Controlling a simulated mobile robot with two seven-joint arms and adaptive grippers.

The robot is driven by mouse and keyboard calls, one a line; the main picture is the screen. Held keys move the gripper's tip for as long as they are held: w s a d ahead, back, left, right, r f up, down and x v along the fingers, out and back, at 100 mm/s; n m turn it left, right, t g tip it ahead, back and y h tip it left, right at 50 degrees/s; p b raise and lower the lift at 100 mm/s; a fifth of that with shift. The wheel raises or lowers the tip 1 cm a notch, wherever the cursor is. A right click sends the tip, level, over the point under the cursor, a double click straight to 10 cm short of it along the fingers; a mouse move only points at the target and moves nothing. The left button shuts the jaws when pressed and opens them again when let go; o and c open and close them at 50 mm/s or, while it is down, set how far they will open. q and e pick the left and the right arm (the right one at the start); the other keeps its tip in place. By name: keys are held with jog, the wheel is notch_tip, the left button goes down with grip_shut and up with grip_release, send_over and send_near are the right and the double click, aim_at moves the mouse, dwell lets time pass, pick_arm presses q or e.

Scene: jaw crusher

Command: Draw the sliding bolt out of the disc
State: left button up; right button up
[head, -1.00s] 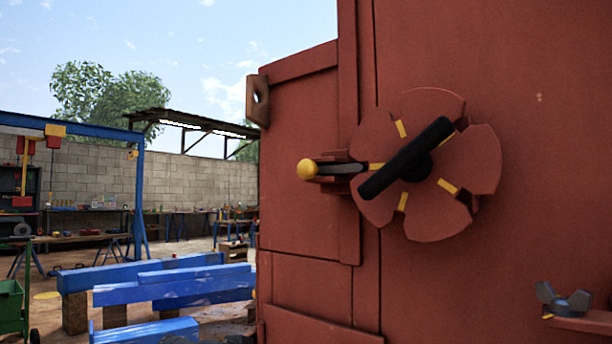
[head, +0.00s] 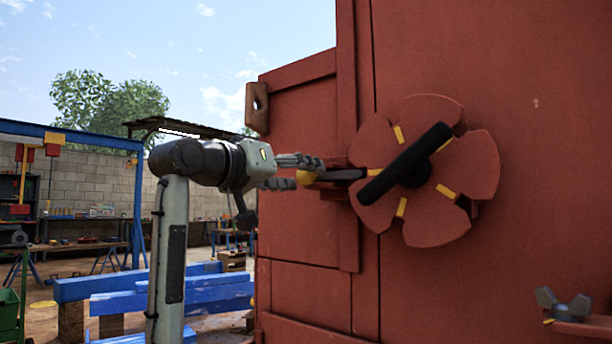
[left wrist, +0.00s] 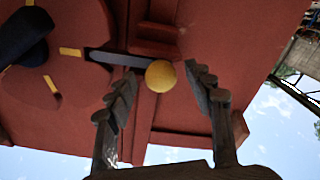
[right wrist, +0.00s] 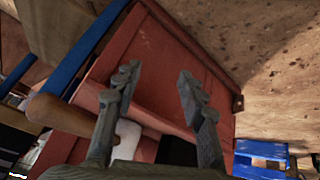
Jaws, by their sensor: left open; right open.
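The red disc (head: 470,180) with a black bar handle (head: 405,160) and yellow marks is on the red machine's face. The sliding bolt is a dark flat bar (head: 342,174) with a yellow ball knob (head: 305,177); its right end reaches the disc's left edge, at a notch. My left gripper (head: 312,172) is open at the knob. In the left wrist view the knob (left wrist: 160,76) lies between the open fingers (left wrist: 160,84), with gaps on both sides. My right gripper (right wrist: 157,75) is open and empty, seen only in the right wrist view.
A guide bracket (head: 336,190) surrounds the bolt. A wing nut (head: 565,305) sits at lower right, and a lug with a hole (head: 257,108) at upper left. Blue beams (head: 160,295) lie at left. A red surface (right wrist: 165,65) is beyond my right gripper.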

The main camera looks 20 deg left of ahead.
pick_arm(q)
jog(key=shift+x, duration=1.15)
jog(key=shift+c, duration=0.2)
grip_shut()
jog(key=shift+a, duration=0.1)
